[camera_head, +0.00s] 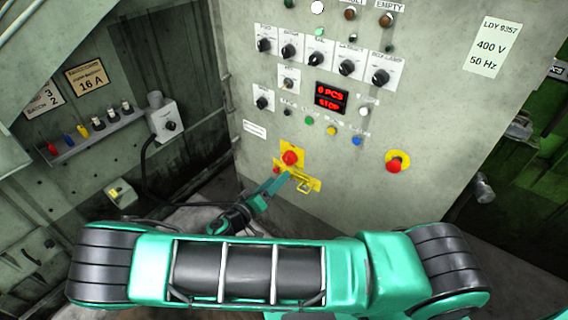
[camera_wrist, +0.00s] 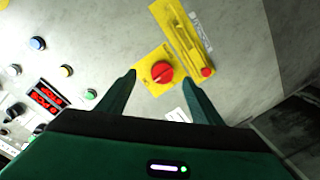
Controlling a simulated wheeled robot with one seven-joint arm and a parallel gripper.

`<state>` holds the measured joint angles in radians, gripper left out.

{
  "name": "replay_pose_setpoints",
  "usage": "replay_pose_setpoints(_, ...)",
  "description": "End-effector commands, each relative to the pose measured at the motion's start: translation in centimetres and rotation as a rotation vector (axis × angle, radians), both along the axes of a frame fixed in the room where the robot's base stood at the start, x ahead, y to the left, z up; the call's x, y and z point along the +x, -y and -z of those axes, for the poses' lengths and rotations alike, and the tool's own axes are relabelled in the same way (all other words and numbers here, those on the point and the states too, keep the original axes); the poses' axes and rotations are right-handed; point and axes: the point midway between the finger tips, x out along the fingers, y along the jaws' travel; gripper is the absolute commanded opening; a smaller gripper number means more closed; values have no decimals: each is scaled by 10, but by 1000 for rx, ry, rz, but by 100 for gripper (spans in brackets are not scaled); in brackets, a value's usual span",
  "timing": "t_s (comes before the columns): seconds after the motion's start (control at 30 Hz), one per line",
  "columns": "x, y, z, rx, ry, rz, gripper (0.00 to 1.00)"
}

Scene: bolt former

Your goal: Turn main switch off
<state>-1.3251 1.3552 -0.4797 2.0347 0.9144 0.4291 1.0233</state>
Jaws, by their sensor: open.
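The main switch, a round red knob (camera_head: 290,157) on a yellow plate, sits low on the grey control panel. In the wrist view the red knob (camera_wrist: 162,71) shows a light pointer mark and lies between the fingertips as seen from the wrist. My gripper (camera_head: 277,184) is open, its green fingers pointing at the panel just below the knob in the head view. In the wrist view my gripper (camera_wrist: 160,80) has its fingers apart on either side of the knob. I cannot tell the exact gap to the panel or any contact.
A yellow latch plate (camera_head: 304,182) with a small red part is beside the switch plate; it also shows in the wrist view (camera_wrist: 183,38). A red emergency button (camera_head: 397,163) is to the right. Coloured buttons, knobs and a lit red display (camera_head: 330,98) reading STOP are above.

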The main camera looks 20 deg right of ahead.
Motion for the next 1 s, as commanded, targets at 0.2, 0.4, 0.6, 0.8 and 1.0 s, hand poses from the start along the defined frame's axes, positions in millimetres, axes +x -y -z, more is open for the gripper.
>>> replay_pose_setpoints(0.2, 4, -16, 0, -45, 73, -72, 60)
replay_pose_setpoints(0.4, 15, -4, 0, -48, 80, -76, 60)
replay_pose_setpoints(0.6, 38, 23, 0, -47, 79, -75, 60)
replay_pose_setpoints(0.8, 60, 46, 0, -48, 78, -75, 60)
replay_pose_setpoints(1.0, 72, 60, 0, -46, 77, -76, 60)
